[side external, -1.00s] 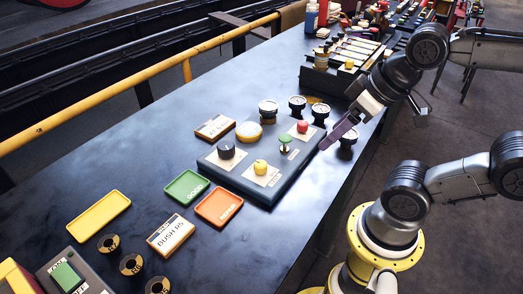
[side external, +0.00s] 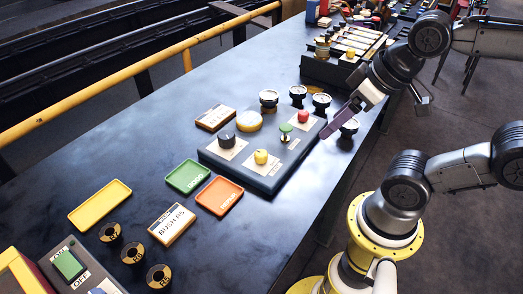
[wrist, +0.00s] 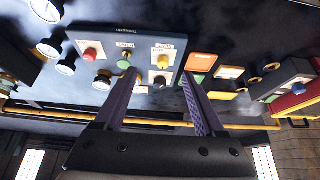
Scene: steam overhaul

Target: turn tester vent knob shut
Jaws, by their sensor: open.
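The dark tester panel (side external: 265,187) lies on the bench. It carries a black knob (side external: 227,140), a yellow knob (side external: 261,157), a green knob (side external: 286,129) and a red knob (side external: 303,117). My gripper (side external: 327,132) is open and empty beside the panel's right edge, near the red and green knobs. In the wrist view, the open purple fingers (wrist: 158,78) frame the yellow knob (wrist: 163,62) and black knob (wrist: 160,80). No knob is touched.
Several gauges (side external: 269,97) stand along the panel's far side, with one near my gripper (side external: 349,127). A green tray (side external: 188,176) and an orange tray (side external: 219,195) lie at its near left. A yellow rail (side external: 150,67) runs behind the bench.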

